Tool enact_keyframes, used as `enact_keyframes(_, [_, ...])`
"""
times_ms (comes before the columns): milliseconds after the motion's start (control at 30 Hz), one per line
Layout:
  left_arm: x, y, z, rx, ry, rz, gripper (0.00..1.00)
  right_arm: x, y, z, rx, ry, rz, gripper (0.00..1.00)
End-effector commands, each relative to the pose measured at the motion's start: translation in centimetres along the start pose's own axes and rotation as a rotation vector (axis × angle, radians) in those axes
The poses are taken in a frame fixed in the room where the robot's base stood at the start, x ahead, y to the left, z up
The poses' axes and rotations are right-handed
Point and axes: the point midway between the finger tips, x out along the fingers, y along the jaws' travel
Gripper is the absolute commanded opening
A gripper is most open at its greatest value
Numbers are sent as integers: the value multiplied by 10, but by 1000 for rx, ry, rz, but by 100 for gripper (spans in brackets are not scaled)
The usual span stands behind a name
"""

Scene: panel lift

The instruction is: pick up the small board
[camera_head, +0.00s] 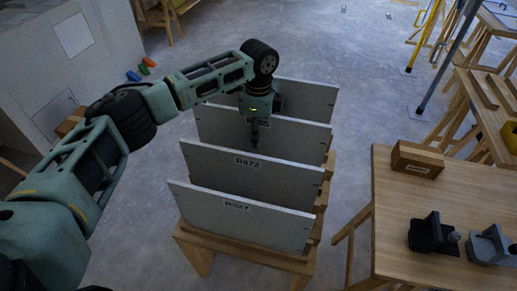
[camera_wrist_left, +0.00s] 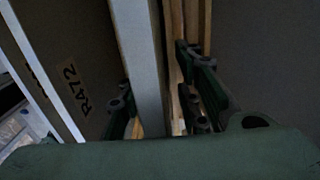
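Several pale grey boards stand upright on edge, one behind another, in a wooden rack (camera_head: 195,250). The front board (camera_head: 235,215) and the board marked R472 (camera_head: 285,180) are nearest. Behind them is a board (camera_head: 305,145) whose label is partly hidden by my left gripper (camera_head: 254,135). A fourth board (camera_head: 310,98) stands at the back. I cannot tell which is the small board. In the left wrist view my left gripper (camera_wrist_left: 160,100) is open, one finger on each side of a board's edge (camera_wrist_left: 143,50), with a gap at the right finger. My right gripper is not in view.
Trestles and poles stand at the upper right. Open floor lies behind the rack.

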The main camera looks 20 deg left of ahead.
Motion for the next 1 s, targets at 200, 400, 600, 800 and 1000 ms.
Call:
enact_keyframes(200, [4, 0, 0, 0, 1, 0, 32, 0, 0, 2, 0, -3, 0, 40])
enact_keyframes(400, [4, 0, 0, 0, 0, 0, 20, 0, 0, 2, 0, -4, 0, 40])
enact_keyframes(600, [4, 0, 0, 0, 0, 0, 3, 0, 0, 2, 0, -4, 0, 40])
enact_keyframes(800, [4, 0, 0, 0, 0, 0, 0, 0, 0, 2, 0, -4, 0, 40])
enact_keyframes(1000, [4, 0, 0, 0, 0, -1, 0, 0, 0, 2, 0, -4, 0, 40])
